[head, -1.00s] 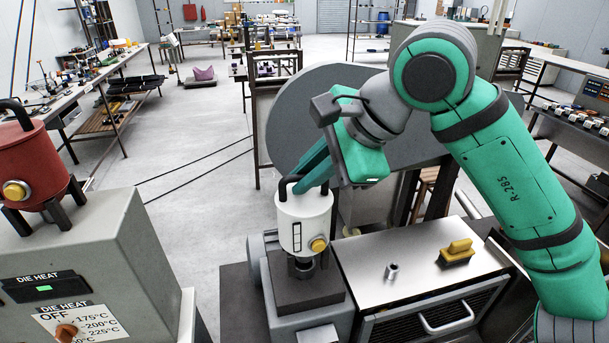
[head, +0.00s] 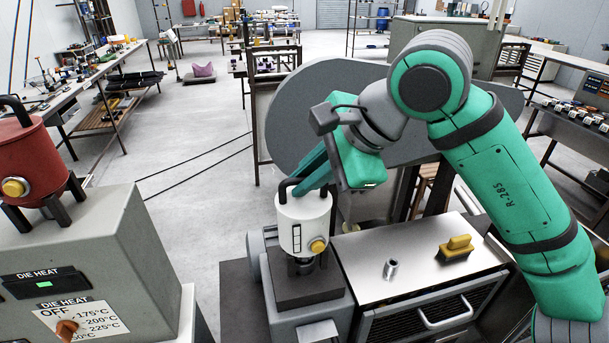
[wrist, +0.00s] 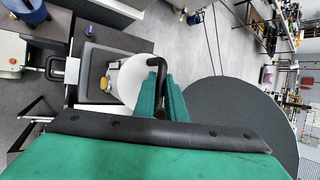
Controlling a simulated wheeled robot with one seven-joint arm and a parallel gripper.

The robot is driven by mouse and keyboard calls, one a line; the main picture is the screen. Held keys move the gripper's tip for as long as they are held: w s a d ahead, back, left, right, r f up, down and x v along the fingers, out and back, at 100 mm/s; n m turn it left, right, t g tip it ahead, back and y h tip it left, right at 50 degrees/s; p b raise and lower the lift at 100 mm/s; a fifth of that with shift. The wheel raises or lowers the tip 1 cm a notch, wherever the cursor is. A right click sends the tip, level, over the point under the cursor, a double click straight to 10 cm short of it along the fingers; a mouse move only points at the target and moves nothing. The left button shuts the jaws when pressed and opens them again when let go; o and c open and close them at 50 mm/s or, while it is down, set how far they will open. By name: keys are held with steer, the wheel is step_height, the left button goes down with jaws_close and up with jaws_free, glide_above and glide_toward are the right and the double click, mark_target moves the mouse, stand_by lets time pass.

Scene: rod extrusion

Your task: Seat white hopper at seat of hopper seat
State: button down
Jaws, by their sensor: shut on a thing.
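The white hopper (head: 303,222) is a white cylinder with a black handle, a dark slot and a yellow knob. It stands upright over the hopper seat (head: 305,284), a dark block on a grey machine. A dark collar shows under the hopper; I cannot tell whether it rests fully in the seat. My gripper (head: 305,185) is shut on the hopper's black handle from the upper right. In the wrist view the green fingers (wrist: 160,97) close around the handle, with the white hopper (wrist: 128,80) beyond them.
A red hopper (head: 33,160) stands on the grey die heat cabinet (head: 95,250) at left. A metal-topped cabinet (head: 420,255) right of the seat bears a small metal nut-like piece (head: 391,268) and a yellow-handled brush (head: 457,246). A large grey disc (head: 290,105) stands behind.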

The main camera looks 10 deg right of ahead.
steer(key=shift+w+f, duration=0.1)
steer(key=shift+f, duration=0.95)
steer(key=c, duration=1.7)
jaws_free()
steer(key=shift+c, duration=0.2)
steer(key=v, duration=1.1)
steer(key=shift+a+f, duration=0.1)
